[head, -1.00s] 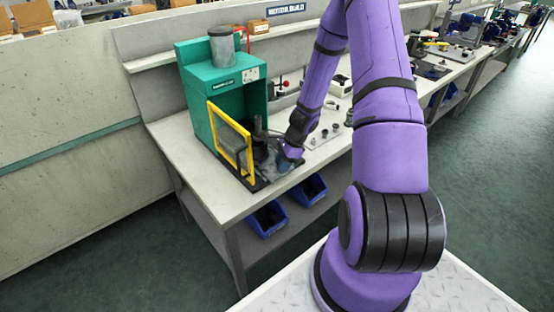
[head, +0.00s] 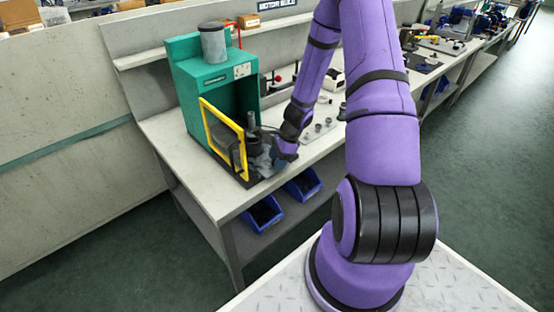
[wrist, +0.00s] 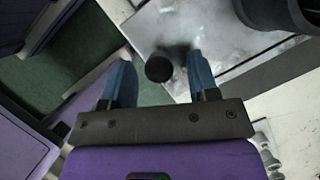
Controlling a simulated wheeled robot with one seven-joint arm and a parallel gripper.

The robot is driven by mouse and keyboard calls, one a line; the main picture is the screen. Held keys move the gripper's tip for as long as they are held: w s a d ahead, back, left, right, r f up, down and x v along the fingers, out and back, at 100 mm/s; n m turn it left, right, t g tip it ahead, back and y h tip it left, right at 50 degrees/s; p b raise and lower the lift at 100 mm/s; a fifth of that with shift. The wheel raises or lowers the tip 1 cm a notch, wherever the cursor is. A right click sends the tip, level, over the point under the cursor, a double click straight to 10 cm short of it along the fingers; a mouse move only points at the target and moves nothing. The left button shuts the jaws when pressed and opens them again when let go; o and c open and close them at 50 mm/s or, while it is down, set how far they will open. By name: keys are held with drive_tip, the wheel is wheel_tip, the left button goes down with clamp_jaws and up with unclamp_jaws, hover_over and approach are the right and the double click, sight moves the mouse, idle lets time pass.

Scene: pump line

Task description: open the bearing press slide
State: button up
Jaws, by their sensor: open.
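The bearing press is a green cabinet (head: 190,85) on the bench, with a yellow-framed guard (head: 207,113) at its front. A grey metal slide plate (head: 264,161) lies low at the press's open front; it also shows in the wrist view (wrist: 222,45). A round black knob (wrist: 159,68) stands at the plate's edge in the wrist view. My gripper (wrist: 159,56) is open, with one blue finger on each side of the knob; I see no clear contact. In the head view my gripper (head: 273,152) is at the plate's right side, its fingertips small and unclear.
A grey cylinder (head: 212,42) stands on top of the press. Two blue bins (head: 263,214) sit on the shelf below the bench top (head: 160,128). A plate with several small parts (head: 320,133) lies to the right of my gripper. The bench's front edge is close to it.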

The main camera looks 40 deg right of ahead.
drive_tip(key=v, duration=1)
drive_tip(key=shift+r, duration=0.35)
drive_tip(key=s+a+r+n+h, duration=0.1)
drive_tip(key=a+r+n, duration=0.3)
drive_tip(key=r, duration=0.3)
drive_tip(key=s+a+r+n, duration=0.2)
drive_tip(key=a+r+n, duration=0.2)
drive_tip(key=r, duration=0.4)
drive_tip(key=s+a+r+n+h, duration=0.1)
drive_tip(key=a+r+n, duration=0.25)
drive_tip(key=r, duration=0.35)
drive_tip(key=s+a+r+n+t+h, duration=0.1)
drive_tip(key=s+a+r+n, duration=0.3)
drive_tip(key=s, duration=0.4)
drive_tip(key=s+a+r+n+t+h, duration=0.1)
drive_tip(key=s+a+r+n+t, duration=0.1)
drive_tip(key=s+a+r+n, duration=0.2)
drive_tip(key=s+r+n, duration=0.3)
drive_tip(key=s+r, duration=0.1)
drive_tip(key=s, duration=0.1)
drive_tip(key=shift+s+r, duration=0.2)
